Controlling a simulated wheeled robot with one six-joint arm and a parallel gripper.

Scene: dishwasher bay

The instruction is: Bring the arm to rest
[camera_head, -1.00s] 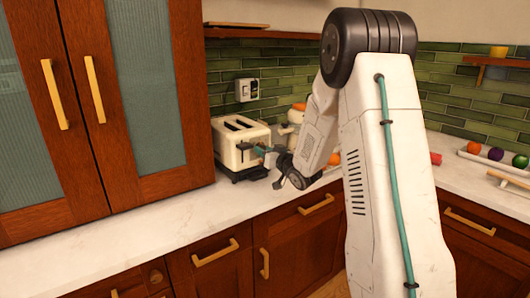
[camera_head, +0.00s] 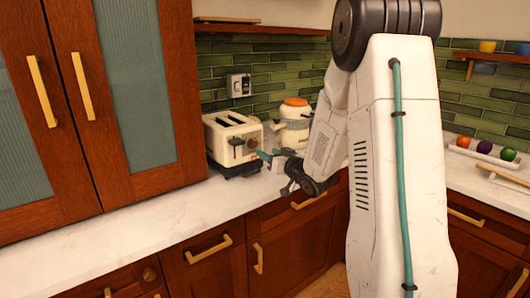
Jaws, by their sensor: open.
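My gripper (camera_head: 276,161) is at the end of my folded white arm, just right of the cream toaster (camera_head: 232,141) and above the counter (camera_head: 160,225). It is open and small in the picture. I see nothing held between the fingers. The fingertips point left toward the toaster's front, and I cannot tell whether they touch it. My upper arm fills the right middle of the view and hides part of the back counter.
A cream jar with an orange lid (camera_head: 296,121) stands behind my gripper. A white tray (camera_head: 494,156) with colored balls lies on the right counter. A tall wooden cabinet (camera_head: 155,90) stands at left. The front left counter is clear.

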